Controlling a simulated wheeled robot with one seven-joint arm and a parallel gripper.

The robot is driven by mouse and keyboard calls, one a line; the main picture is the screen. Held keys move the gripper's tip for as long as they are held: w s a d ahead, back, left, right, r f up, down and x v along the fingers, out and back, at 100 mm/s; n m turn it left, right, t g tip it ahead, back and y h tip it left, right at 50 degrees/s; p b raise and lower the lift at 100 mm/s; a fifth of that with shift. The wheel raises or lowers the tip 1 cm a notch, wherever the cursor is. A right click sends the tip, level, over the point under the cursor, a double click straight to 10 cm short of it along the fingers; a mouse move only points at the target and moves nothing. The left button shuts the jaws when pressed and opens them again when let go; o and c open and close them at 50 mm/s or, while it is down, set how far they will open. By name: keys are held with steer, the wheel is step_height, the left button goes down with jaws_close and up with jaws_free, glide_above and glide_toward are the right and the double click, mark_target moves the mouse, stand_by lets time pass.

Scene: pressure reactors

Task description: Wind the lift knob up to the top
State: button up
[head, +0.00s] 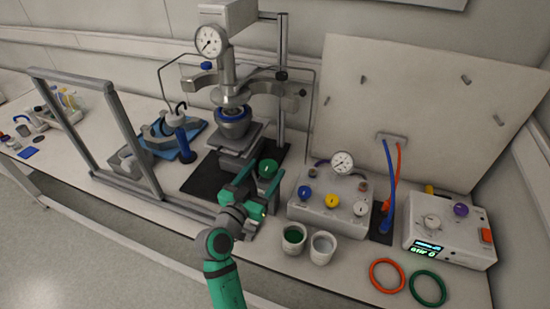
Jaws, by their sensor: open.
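A green round knob (268,167), which looks like the lift knob, is at the front right of the grey lift (234,160). The lift stands on a black mat under the reactor and carries a blue-rimmed vessel (233,122) below the reactor head (231,96). My gripper (256,177) is open right at the knob, in front and to its left. The fingers partly cover the space between knob and lift. I cannot tell whether the fingers touch the knob.
A grey frame (112,110) stands left of the reactor. A valve box (327,200) with coloured knobs is close on the right. Two cups (322,248) stand in front of it. A controller (450,232) and two rings (428,288) are farther right.

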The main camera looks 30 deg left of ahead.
mark_target(273, 161)
steer(key=w, duration=0.4)
steer(key=w+a, duration=0.1)
steer(key=w, duration=0.1)
steer(key=shift+w, duration=0.25)
steer(key=shift+c, duration=0.6)
steer(key=c, duration=0.9)
